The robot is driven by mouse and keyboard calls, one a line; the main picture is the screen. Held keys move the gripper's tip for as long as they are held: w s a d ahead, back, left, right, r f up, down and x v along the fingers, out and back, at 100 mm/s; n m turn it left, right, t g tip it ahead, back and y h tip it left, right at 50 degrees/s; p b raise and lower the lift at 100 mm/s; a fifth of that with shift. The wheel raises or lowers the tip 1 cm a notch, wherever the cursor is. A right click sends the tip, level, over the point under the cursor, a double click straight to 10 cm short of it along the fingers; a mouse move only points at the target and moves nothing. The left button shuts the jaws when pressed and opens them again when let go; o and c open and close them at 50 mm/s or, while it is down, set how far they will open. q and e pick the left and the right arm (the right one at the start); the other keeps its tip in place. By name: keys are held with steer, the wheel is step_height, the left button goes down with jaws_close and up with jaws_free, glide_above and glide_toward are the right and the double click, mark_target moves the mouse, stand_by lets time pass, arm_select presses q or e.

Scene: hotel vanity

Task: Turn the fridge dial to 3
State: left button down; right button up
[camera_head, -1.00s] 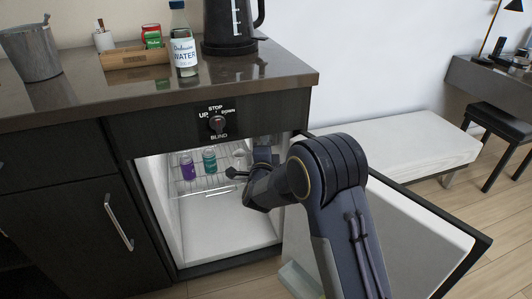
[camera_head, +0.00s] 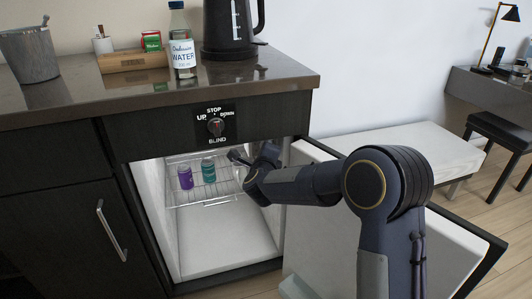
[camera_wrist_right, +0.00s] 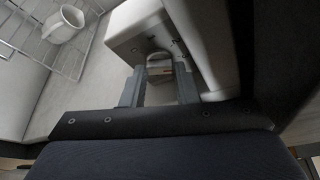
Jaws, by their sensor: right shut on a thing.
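The open mini fridge (camera_head: 230,235) sits under the counter. My right arm reaches into its upper right side, and the dial is hidden in the head view. In the right wrist view a pale housing (camera_wrist_right: 140,28) is on the fridge's inner wall, with a small round dial (camera_wrist_right: 158,66) on it. My right gripper (camera_wrist_right: 160,78) has a finger on either side of the dial and is shut on it. The dial's numbers cannot be read. My left gripper is not in view.
A wire shelf (camera_head: 205,192) holds a purple can (camera_head: 185,177) and a teal can (camera_head: 208,171). A white cup (camera_wrist_right: 64,24) is near my right gripper. The fridge door (camera_head: 335,240) stands open to the right.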

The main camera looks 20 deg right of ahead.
stand_by(0.3)
steer(key=o, duration=0.7)
steer(key=p+v, duration=0.1)
steer(key=v, duration=0.7)
steer(key=shift+p, duration=0.3)
